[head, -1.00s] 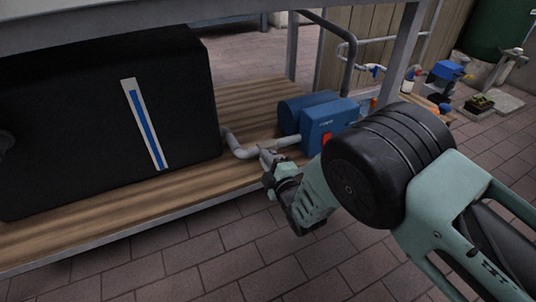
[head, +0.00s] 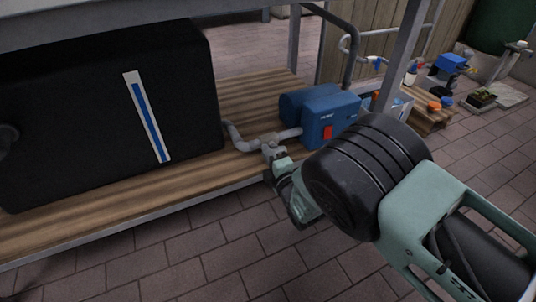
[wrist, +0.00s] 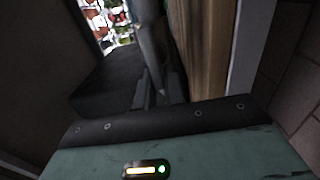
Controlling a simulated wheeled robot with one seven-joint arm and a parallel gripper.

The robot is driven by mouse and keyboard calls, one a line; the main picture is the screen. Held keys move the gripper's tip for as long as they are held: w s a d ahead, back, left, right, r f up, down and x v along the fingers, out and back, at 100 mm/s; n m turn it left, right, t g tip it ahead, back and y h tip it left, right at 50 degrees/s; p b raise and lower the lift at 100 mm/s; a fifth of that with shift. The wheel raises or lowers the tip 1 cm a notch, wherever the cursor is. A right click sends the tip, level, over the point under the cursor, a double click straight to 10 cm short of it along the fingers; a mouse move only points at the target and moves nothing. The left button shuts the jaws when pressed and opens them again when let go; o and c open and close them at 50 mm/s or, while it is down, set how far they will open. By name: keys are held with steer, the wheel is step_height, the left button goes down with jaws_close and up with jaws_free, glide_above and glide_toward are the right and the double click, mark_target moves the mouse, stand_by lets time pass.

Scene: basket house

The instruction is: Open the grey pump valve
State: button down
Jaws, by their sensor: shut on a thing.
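The grey pump valve (head: 268,139) sits on the grey pipe between the black tank and the blue pump, on the wooden lower shelf. My gripper (head: 273,151) reaches it from the front right and is shut on it. The fingers and my wrist hide most of the valve, so its handle angle cannot be told. In the wrist view, my gripper's dark fingers (wrist: 160,90) are close together around a narrow part, with a grey pipe-like shape (wrist: 152,35) beyond; this view is dark.
The black tank (head: 100,110) with a blue level strip stands left on the shelf (head: 130,195). The blue pump (head: 330,118) with a red switch is just right of the valve. A metal table leg (head: 400,55) rises behind my arm. The tiled floor in front is clear.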

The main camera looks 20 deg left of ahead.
steer(key=c, duration=1.5)
jaws_free()
steer(key=p+v, duration=0.8)
steer(key=v, duration=0.9)
steer(key=shift+s+d, duration=0.15)
steer(key=shift+s, duration=0.1)
